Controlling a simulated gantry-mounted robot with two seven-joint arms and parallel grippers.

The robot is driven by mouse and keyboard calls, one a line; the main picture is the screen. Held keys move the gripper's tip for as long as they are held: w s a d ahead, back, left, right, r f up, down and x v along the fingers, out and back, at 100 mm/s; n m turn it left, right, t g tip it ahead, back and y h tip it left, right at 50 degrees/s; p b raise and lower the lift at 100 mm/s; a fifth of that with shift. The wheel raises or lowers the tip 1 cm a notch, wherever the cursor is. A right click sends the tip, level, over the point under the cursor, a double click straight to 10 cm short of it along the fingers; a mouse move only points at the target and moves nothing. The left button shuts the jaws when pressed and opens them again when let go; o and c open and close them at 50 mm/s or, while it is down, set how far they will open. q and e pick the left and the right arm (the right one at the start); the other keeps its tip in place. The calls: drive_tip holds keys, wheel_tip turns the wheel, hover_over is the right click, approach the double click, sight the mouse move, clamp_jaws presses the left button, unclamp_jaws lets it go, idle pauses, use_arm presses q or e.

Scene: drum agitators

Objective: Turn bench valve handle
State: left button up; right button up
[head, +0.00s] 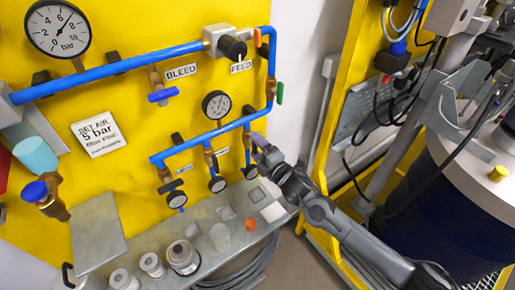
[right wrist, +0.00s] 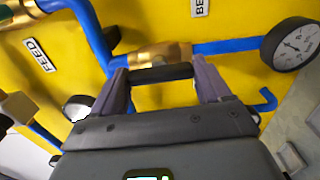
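The yellow panel (head: 110,100) carries blue pipes (head: 120,67) with several brass valves. My right gripper (head: 262,150) reaches the right end of the lower pipe run in the head view. In the right wrist view, a black bar handle (right wrist: 160,74) sits in front of a brass valve body (right wrist: 155,54). My right gripper (right wrist: 163,78) has its fingers wide apart, one at each end of this bar. I cannot tell whether they touch it. In the head view the gripper largely hides this handle. My left gripper is not in view.
A blue handle (head: 163,95) is under the BLEED label (head: 181,72), and a green handle (head: 280,92) is on the right pipe. A small gauge (head: 216,105) is close to my gripper. Metal cups (head: 184,257) stand on the ledge below. A dark drum (head: 440,200) stands at right.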

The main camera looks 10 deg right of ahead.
drive_tip(key=o, duration=0.4)
drive_tip(key=v, duration=1)
drive_tip(key=shift+s+d, duration=0.15)
drive_tip(key=shift+s, duration=0.25)
